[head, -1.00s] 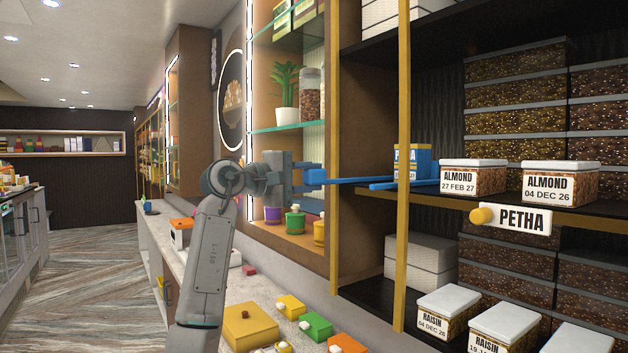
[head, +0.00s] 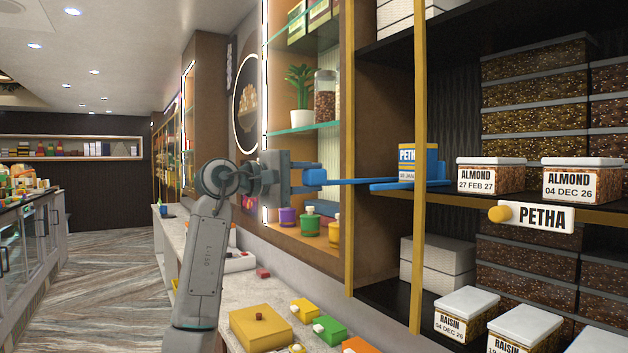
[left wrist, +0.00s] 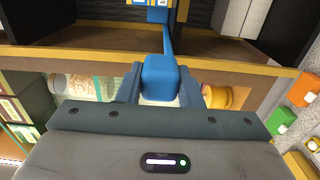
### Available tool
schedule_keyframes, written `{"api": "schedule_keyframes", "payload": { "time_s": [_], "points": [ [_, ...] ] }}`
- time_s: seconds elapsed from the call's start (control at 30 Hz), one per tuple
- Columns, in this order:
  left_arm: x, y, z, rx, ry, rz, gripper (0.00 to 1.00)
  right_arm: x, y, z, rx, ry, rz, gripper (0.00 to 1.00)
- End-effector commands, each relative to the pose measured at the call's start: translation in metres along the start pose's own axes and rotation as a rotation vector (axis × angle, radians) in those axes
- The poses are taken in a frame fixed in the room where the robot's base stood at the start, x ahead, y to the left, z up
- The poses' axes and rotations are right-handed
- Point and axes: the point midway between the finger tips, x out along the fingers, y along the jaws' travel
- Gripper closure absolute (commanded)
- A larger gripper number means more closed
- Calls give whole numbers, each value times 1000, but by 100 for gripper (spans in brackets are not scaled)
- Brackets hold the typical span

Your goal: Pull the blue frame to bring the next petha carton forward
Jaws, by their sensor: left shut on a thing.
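The blue frame (head: 392,186) lies on the middle shelf, its long bar reaching out past the shelf's front to a block handle (head: 316,178). My left gripper (head: 303,178) is shut on that handle, which also shows between the fingers in the left wrist view (left wrist: 160,76). The blue petha carton (head: 408,163) stands upright at the frame, partly hidden by a yellow post. Its bottom edge and contact with the frame are not fully clear. My right gripper is in neither view.
The yellow post (head: 419,240) stands close in front of the carton. Almond boxes (head: 490,177) sit to its right, above the PETHA sign (head: 541,216) with its yellow knob. Raisin boxes (head: 467,312) are on the shelf below. Small coloured boxes (head: 260,328) lie on the counter under my arm.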

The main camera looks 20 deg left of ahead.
Motion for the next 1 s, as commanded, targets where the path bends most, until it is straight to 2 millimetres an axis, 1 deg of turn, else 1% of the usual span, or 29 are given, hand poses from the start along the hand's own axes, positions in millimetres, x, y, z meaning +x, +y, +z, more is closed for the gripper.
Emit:
{"api": "schedule_keyframes", "payload": {
  "time_s": [0.87, 0.9, 0.97, 1.0],
  "points": [
    [-36, -1, 0, 0, 1, -1, 80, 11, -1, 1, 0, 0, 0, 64],
    [-35, 0, 0, -1, 0, -1, 60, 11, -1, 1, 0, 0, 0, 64],
    [-35, 0, 0, -1, 0, -1, 48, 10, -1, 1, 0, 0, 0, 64],
    [-35, 0, 0, -1, 0, -1, 40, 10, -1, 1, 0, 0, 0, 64]
  ]
}}
